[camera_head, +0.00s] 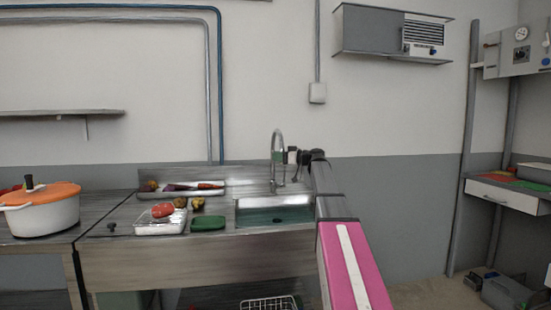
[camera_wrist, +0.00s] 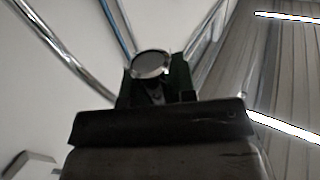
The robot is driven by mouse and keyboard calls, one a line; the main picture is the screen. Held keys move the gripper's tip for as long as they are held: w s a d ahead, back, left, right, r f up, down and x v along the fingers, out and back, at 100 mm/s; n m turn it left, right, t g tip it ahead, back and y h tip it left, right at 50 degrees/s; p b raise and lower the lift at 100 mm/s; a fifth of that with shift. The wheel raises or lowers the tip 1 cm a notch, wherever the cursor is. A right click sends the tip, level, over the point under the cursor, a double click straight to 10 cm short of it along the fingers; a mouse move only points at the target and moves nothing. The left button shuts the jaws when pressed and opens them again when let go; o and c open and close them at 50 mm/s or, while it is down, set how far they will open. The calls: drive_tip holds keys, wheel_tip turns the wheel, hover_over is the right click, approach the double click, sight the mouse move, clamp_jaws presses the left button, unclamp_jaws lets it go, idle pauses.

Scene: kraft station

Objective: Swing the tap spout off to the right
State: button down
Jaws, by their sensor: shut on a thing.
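The tap (camera_head: 274,150) is a tall metal gooseneck standing behind the sink (camera_head: 275,214). Its curved spout shows above the basin, close to my gripper (camera_head: 289,156), which reaches in from the right. My gripper is shut on the spout. In the wrist view, a round metal end of the spout (camera_wrist: 150,64) sits between the dark fingers of my gripper (camera_wrist: 155,85). The fingers hide part of the spout, and the exact contact is hard to see in the head view.
A white pot (camera_head: 42,217) with an orange lid stands far left. The wall (camera_head: 240,110) rises close behind the tap.

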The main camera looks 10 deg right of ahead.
drive_tip(key=w+d+n+g, duration=0.1)
drive_tip(key=w+d, duration=0.1)
drive_tip(key=d, duration=0.5)
drive_tip(key=w+d+n+g+y, duration=0.1)
drive_tip(key=w+d+g, duration=0.1)
drive_tip(key=d, duration=0.5)
drive_tip(key=shift+w+d+y, duration=0.2)
drive_tip(key=shift+w+y, duration=0.1)
drive_tip(key=shift+w, duration=0.45)
drive_tip(key=c, duration=0.9)
unclamp_jaws()
drive_tip(key=shift+d, duration=0.1)
drive_tip(key=shift+c, duration=0.2)
drive_tip(key=shift+d, duration=0.1)
drive_tip(key=v, duration=1)
drive_tip(key=shift+s+d, duration=0.15)
drive_tip(key=shift+d, duration=0.15)
